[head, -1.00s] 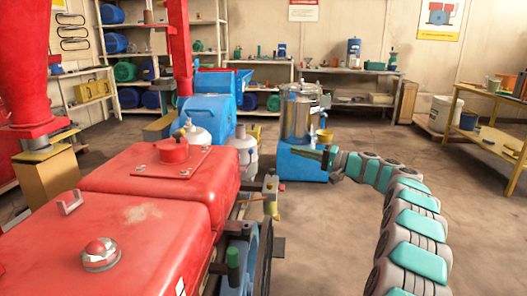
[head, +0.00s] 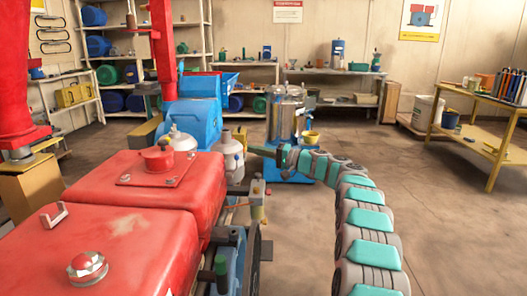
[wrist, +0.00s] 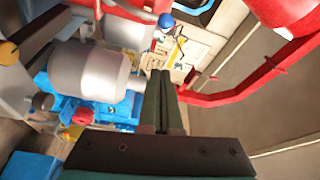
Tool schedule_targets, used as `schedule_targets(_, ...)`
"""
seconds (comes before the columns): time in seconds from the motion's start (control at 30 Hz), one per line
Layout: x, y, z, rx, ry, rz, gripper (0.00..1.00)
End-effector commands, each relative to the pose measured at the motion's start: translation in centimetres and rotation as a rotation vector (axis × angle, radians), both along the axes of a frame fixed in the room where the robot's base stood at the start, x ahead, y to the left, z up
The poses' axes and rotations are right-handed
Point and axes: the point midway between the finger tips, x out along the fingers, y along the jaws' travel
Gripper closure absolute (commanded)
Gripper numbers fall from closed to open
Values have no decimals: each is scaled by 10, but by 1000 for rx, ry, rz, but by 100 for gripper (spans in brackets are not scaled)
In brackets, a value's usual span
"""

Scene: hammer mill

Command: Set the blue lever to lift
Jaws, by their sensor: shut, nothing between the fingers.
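A round blue knob (wrist: 166,20) shows near the top middle of the wrist view, and may belong to the blue lever. It is above a pale panel (wrist: 182,52) with small markings that I cannot read. I cannot make out the lever in the head view. My gripper (head: 253,149) points left, near the back end of the red machine. In the wrist view my gripper (wrist: 162,74) has its two dark fingers together, with nothing between them. The fingertips appear just below the panel, apart from the blue knob in the picture.
The red machine (head: 135,225) fills the left of the head view. A steel vessel (head: 287,112) stands behind my gripper. In the wrist view, a silver cylinder (wrist: 90,68) and a red knob (wrist: 83,116) are left of my fingers, and a red bar (wrist: 235,95) is right.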

Motion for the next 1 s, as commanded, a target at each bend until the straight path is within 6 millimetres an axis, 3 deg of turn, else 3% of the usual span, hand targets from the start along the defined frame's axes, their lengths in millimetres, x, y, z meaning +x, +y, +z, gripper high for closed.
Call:
schedule_targets(0.5,-25,17,-6,1,3,1,100)
schedule_targets(1.0,-30,19,-7,0,0,0,100)
